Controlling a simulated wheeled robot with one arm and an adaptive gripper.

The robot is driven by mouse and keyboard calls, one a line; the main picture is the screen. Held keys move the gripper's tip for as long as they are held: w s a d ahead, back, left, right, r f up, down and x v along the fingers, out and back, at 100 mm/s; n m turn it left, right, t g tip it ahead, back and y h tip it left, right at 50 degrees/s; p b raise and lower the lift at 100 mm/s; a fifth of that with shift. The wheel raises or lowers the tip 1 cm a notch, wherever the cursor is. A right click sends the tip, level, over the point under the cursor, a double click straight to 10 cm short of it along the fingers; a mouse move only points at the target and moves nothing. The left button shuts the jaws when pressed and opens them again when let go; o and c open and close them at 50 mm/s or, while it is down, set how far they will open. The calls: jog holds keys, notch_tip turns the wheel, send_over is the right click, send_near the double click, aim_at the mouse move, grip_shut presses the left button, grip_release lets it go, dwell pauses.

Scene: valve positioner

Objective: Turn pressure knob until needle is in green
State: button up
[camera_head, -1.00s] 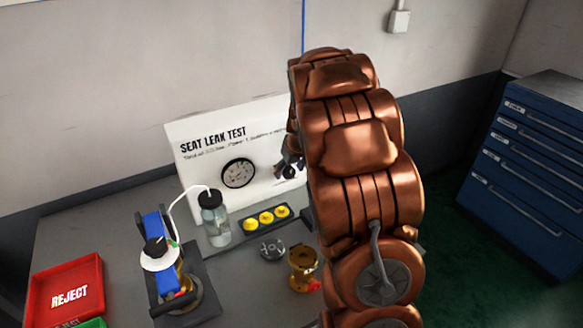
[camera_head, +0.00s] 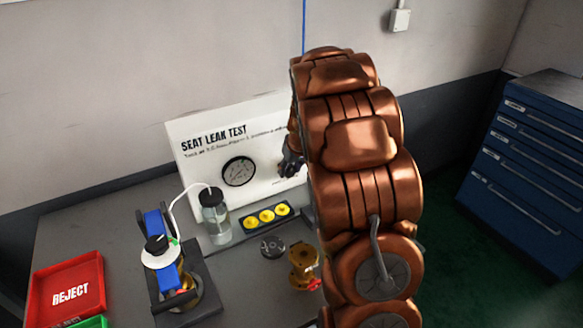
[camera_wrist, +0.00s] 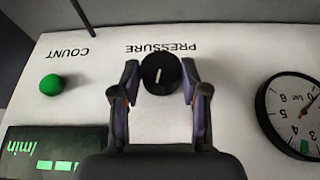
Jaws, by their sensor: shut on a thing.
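The black pressure knob (camera_wrist: 161,74) with a white pointer line sits on the white panel, beside the upside-down word PRESSURE in the wrist view. My gripper (camera_wrist: 160,82) is shut on the knob, one finger on each side. In the head view my gripper (camera_head: 291,164) is at the panel and hides the knob. The round gauge (camera_wrist: 289,112) is at the right of the wrist view, partly cut off. Its thin needle points to the upper right there, away from the green patch low on the dial. The gauge (camera_head: 239,172) is small in the head view.
A green button (camera_wrist: 51,84) and a lit display (camera_wrist: 40,150) are on the panel. A bottle (camera_head: 215,216), a yellow-dotted tray (camera_head: 266,216), brass fitting (camera_head: 303,262), clamp fixture (camera_head: 165,250) and red reject bin (camera_head: 65,290) are on the table.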

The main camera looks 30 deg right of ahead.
jog(key=shift+c, duration=0.3)
jog(key=shift+f+y+b, duration=0.15)
jog(key=shift+y+b, duration=0.25)
jog(key=shift+b, duration=0.2)
jog(key=y+b, duration=0.2)
jog(key=b, duration=0.1)
jog(key=shift+d+f+m, duration=0.15)
jog(key=shift+d+m, duration=0.05)
jog(key=shift+m, duration=0.1)
jog(key=y+b, duration=0.3)
jog(key=m+t+y+b, duration=0.1)
jog(key=y+b, duration=0.1)
jog(key=shift+d+f, duration=0.15)
jog(key=shift+d, duration=0.2)
jog(key=y, duration=0.1)
jog(key=m+t+y+b, duration=0.1)
jog(key=y, duration=0.1)
jog(key=y+b, duration=0.1)
jog(key=y, duration=0.1)
jog(key=shift+d+f+m, duration=0.2)
jog(key=shift+f+m, duration=0.05)
jog(key=shift+m, duration=0.05)
jog(key=shift+s+m+t+y, duration=0.1)
jog(key=shift+m+t+y, duration=0.3)
jog(key=shift+t+y, duration=0.55)
jog(key=shift+y, duration=0.35)
jog(key=o, duration=1.2)
jog(key=shift+g, duration=0.25)
jog(key=shift+c, duration=0.2)
